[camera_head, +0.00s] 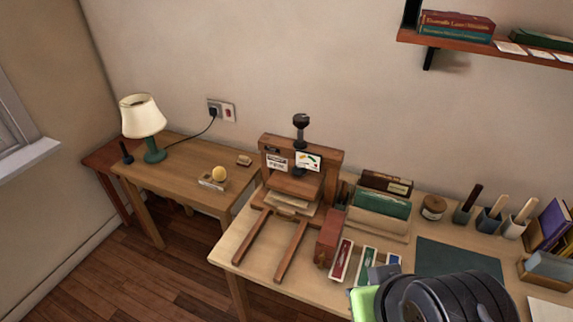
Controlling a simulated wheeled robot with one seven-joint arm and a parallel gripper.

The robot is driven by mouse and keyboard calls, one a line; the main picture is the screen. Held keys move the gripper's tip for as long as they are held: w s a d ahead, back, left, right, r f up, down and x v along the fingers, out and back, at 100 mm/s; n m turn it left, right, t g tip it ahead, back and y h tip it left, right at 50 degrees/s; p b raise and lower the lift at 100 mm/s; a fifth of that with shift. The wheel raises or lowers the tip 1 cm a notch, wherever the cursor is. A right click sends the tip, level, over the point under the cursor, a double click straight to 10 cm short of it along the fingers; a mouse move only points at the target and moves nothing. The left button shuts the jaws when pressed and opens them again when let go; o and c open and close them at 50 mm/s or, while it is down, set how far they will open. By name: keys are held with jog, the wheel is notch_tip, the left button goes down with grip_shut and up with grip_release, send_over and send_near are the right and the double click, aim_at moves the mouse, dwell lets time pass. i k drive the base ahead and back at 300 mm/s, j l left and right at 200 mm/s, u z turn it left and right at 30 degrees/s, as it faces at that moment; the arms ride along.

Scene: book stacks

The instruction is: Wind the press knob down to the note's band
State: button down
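The wooden book press (329,160) stands upright at the back left of the long workbench. Its black press knob (301,118) sits on top of a vertical screw above the crossbeam. A white dial card (308,160) with coloured bands is on the beam's front; its pointer is too small to read. A white note (277,162) with dark print is beside it, also unreadable. Pale sheets or a block lie under the platen. My dark arm enters at bottom right, with a grey piece, possibly my gripper (383,273), well away from the knob. Its fingers cannot be made out.
Upright books (380,202), a red-brown block (330,238) and several slim coloured books stand right of the press. A dark mat (458,258), a jar and tool cups lie further right. A shelf (480,44) overhangs the right. A lamp (143,117) stands on the left table.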

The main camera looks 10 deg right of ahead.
aim_at(300, 121)
jog(key=i+j, duration=0.15)
jog(key=j, duration=0.15)
jog(key=i+j, duration=0.2)
jog(key=j, duration=0.15)
jog(key=i+j+z, duration=0.1)
jog(key=j, duration=0.2)
jog(key=i+j, duration=0.2)
jog(key=j, duration=0.15)
jog(key=i+j, duration=0.15)
jog(key=j, duration=0.15)
